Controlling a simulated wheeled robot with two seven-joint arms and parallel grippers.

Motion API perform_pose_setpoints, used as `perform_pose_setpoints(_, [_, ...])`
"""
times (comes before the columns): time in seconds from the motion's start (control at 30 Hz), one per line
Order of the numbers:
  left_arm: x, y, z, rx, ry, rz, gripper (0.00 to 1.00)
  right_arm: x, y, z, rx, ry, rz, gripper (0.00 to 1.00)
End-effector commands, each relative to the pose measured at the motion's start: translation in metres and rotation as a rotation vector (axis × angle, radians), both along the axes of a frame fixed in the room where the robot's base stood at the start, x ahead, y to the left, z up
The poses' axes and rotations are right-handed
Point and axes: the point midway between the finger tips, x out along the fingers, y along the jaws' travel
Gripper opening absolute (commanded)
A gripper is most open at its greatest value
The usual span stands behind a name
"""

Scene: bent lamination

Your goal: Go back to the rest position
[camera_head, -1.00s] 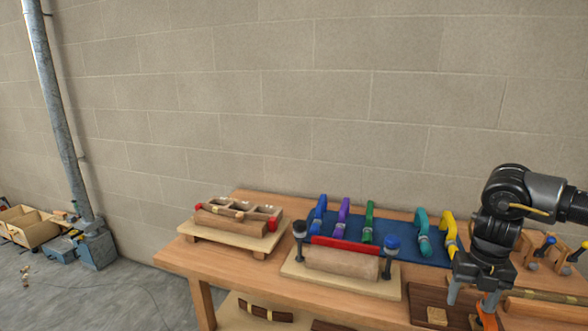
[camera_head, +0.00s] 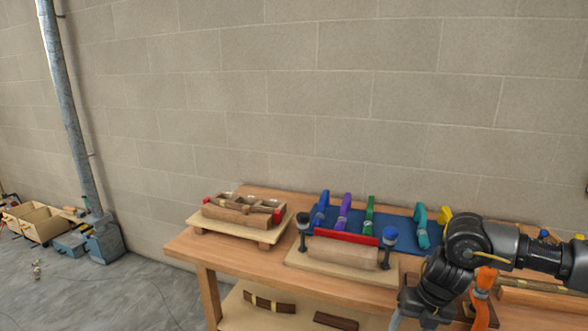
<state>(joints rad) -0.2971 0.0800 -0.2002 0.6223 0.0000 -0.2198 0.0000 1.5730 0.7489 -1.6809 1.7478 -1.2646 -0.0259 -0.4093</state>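My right arm comes in from the right, and its dark gripper (camera_head: 440,318) hangs low over the front right of the workbench (camera_head: 225,263). Its lower end runs to the bottom edge of the picture, so whether it is open or shut is unclear. An orange clamp-like piece (camera_head: 484,283) shows right beside it; I cannot tell whether they touch. My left gripper is not in view.
A form with a red strip (camera_head: 345,236) and a pale block (camera_head: 340,252) stands mid-bench. Several coloured clamps, including a green one (camera_head: 370,212), stand on a blue mat (camera_head: 395,236). A wooden assembly (camera_head: 238,217) sits at left.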

Motion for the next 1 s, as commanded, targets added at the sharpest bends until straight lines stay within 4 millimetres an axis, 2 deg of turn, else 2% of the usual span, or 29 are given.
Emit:
perform_pose_setpoints(0.03, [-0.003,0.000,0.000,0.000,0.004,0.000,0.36,-0.005,0.023,-0.014,0.036,-0.006,0.020,0.62])
perform_pose_setpoints(0.1, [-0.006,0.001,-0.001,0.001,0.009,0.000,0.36,-0.010,0.058,-0.030,0.101,-0.031,0.034,0.62])
perform_pose_setpoints(0.17, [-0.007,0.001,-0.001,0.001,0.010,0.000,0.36,-0.019,0.095,-0.043,0.177,-0.052,0.035,0.62])
perform_pose_setpoints(0.2, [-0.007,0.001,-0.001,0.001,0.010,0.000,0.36,-0.026,0.122,-0.051,0.240,-0.066,0.028,0.62])
perform_pose_setpoints(0.27, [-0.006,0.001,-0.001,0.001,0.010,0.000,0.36,-0.039,0.164,-0.058,0.347,-0.087,-0.004,0.62])
perform_pose_setpoints(0.3, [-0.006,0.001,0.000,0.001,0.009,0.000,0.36,-0.048,0.189,-0.060,0.419,-0.098,-0.036,0.62])
perform_pose_setpoints(0.4, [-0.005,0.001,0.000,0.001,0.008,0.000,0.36,-0.068,0.240,-0.057,0.600,-0.109,-0.166,0.62])
perform_pose_setpoints(0.5, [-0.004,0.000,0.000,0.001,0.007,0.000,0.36,-0.083,0.273,-0.046,0.767,-0.099,-0.354,0.62])
perform_pose_setpoints(0.53, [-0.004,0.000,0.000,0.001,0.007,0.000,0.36,-0.086,0.278,-0.043,0.811,-0.092,-0.421,0.62])
perform_pose_setpoints(0.6, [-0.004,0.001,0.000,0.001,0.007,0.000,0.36,-0.091,0.283,-0.036,0.904,-0.071,-0.597,0.62])
perform_pose_setpoints(0.67, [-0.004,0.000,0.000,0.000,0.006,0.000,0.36,-0.094,0.279,-0.033,0.967,-0.048,-0.766,0.62])
perform_pose_setpoints(0.77, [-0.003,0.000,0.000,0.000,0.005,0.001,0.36,-0.100,0.256,-0.038,1.032,0.003,-1.079,0.62])
perform_pose_setpoints(0.87, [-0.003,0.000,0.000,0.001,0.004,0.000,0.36,-0.113,0.216,-0.056,1.042,0.062,-1.423,0.62])
perform_pose_setpoints(1.0, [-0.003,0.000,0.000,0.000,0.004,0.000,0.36,-0.150,0.151,-0.092,0.967,0.130,-1.882,0.62])
